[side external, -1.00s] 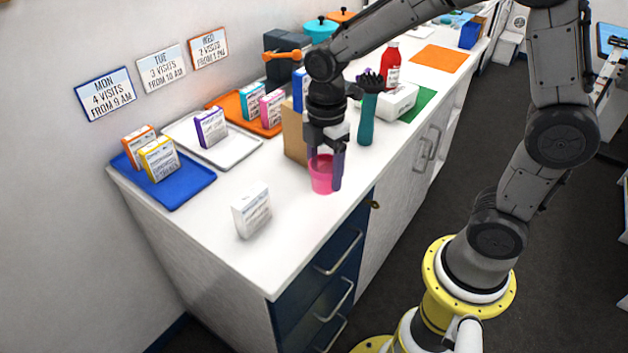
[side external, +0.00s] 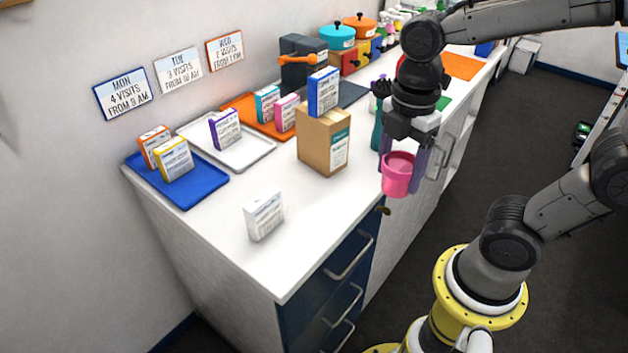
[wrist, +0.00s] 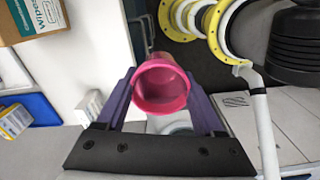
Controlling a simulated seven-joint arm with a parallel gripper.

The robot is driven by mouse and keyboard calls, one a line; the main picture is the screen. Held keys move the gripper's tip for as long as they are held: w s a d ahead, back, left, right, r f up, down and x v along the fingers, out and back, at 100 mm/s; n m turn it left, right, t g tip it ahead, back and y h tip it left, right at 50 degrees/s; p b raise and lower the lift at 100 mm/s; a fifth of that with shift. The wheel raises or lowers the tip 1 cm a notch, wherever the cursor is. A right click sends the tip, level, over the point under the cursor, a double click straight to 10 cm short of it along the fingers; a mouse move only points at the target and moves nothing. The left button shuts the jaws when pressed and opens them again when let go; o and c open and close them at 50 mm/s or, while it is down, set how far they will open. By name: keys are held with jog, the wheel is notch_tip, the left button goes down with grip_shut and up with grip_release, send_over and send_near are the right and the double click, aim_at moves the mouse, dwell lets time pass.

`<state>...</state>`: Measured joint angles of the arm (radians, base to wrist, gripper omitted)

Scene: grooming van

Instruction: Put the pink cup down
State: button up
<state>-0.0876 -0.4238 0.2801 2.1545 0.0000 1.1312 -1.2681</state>
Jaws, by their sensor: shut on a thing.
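The pink cup (side external: 397,174) is held between the two purple fingers of my gripper (side external: 403,168) in the side external view. The cup looks upright, near the front edge of the white counter (side external: 325,205). Whether it is over the counter or just past its edge is hard to tell from this view. In the wrist view the cup (wrist: 161,86) shows its open mouth, with the inside looking empty. The fingers of my gripper (wrist: 160,98) close on both sides of it.
A cardboard box (side external: 322,141) with a blue carton (side external: 323,91) on top stands left of my gripper. A white carton (side external: 264,214) stands near the front. A teal brush (side external: 377,120) is just behind my gripper. Bare counter lies between the white carton and the cardboard box.

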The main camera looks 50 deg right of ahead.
jog(key=shift+w, duration=0.1)
jog(key=w+f, duration=0.8)
jog(key=w, duration=0.1)
jog(key=w+a+f, duration=0.1)
jog(key=w+f, duration=0.3)
jog(key=shift+w+a, duration=0.1)
jog(key=shift+w, duration=0.3)
jog(key=shift+f, duration=0.55)
jog(key=shift+r, duration=0.1)
